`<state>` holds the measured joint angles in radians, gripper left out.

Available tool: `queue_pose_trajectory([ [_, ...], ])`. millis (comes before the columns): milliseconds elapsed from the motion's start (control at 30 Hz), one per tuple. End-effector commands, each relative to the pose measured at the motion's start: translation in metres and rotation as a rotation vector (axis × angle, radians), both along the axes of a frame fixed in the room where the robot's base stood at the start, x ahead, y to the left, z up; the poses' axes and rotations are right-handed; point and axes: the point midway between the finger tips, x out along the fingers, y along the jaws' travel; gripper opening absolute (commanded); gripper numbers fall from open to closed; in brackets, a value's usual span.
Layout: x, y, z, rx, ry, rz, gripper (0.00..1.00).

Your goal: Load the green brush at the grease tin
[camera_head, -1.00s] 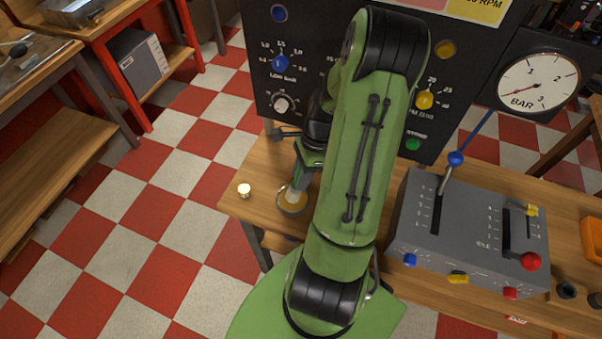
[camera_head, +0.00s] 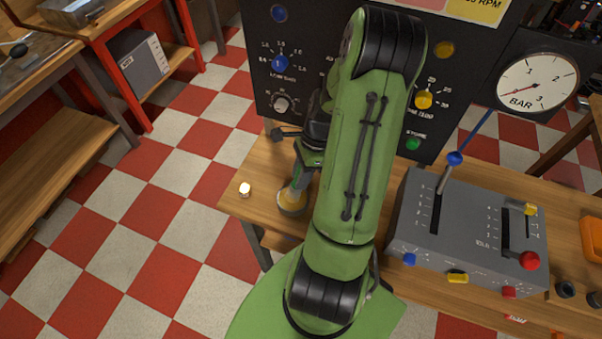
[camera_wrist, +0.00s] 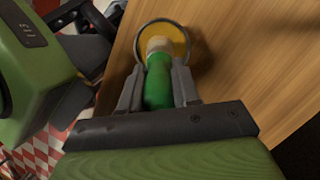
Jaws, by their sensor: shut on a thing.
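My gripper (camera_wrist: 158,88) is shut on the green brush (camera_wrist: 158,85), with a finger on each side of its green handle. The brush's pale bristle end (camera_wrist: 158,45) is at the grease tin (camera_wrist: 178,37), a round tin with yellow-orange grease inside. The bristles overlap the grease in the wrist view; how deep they reach I cannot tell. In the head view the tin (camera_head: 292,206) stands near the left front of the wooden bench, and my gripper (camera_head: 300,182) points down over it, partly hidden by my arm.
A grey lever box (camera_head: 470,235) with coloured knobs stands at the right on the bench (camera_head: 262,160). A dark control panel (camera_head: 300,60) with dials rises behind.

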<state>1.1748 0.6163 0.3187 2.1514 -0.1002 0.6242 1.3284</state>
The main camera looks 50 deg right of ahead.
Motion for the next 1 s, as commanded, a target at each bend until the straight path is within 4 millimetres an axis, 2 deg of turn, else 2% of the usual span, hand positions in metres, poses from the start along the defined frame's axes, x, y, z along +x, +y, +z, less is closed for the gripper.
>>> queue_pose_trajectory([
  [167,-0.002,0.000,0.000,0.002,0.005,-0.002,0.01],
  [800,-0.001,0.000,0.062,0.000,0.002,0.000,0.01],
  [1000,-0.001,0.000,0.072,0.000,0.003,-0.001,0.01],
])
